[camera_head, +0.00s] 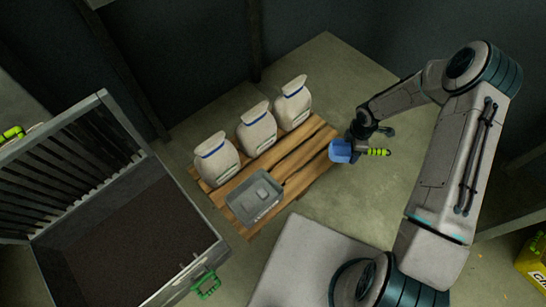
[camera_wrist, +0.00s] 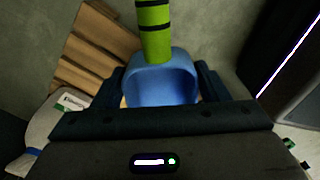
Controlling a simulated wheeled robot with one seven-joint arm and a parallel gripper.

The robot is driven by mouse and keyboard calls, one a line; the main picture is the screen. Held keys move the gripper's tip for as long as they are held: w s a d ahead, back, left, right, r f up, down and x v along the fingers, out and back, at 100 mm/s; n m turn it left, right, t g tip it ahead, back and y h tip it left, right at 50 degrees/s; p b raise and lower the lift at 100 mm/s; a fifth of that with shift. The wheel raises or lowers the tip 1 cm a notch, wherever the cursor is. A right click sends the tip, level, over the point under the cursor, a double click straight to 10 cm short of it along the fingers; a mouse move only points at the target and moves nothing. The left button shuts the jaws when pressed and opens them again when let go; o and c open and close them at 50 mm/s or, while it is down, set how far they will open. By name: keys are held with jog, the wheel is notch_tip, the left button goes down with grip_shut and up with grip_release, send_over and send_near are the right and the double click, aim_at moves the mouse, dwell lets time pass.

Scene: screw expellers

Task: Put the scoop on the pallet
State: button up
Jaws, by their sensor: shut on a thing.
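The scoop has a blue bowl (camera_head: 340,151) and a green handle with dark bands (camera_head: 378,152). My gripper (camera_head: 354,146) is shut on the scoop and holds it near the right corner of the wooden pallet (camera_head: 306,163). In the wrist view the blue scoop (camera_wrist: 163,82) sits between the jaws of my gripper (camera_wrist: 162,92), with its green handle pointing up the picture. The pallet's boards show at the upper left there (camera_wrist: 98,45). The height of the scoop above the pallet or floor is hard to tell.
Three white sacks (camera_head: 256,131) stand along the pallet's back side. A grey container (camera_head: 255,197) sits at its front left. The right part of the pallet is bare. A large slatted metal bin (camera_head: 175,292) stands at left, and a yellow box (camera_head: 533,262) at lower right.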

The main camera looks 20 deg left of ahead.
jog(key=s+a+f+n, duration=0.6)
jog(key=s+f+n, duration=0.1)
jog(key=f+n, duration=0.15)
jog(key=b, duration=0.4)
send_over(299, 168)
jog(key=shift+n, duration=0.35)
notch_tip(299, 168, down, 6)
jog(key=shift+f, duration=0.2)
jog(key=shift+f+b, duration=0.9)
jog(key=shift+f, duration=1.05)
jog(key=shift+f+b, duration=0.25)
jog(key=shift+b, duration=0.05)
jog(key=o, duration=1.1)
jog(key=shift+r, duration=0.1)
jog(key=shift+c, duration=0.2)
jog(key=shift+r, duration=0.1)
notch_tip(299, 168, up, 12)
jog(key=p, duration=0.4)
jog(key=shift+r, duration=0.1)
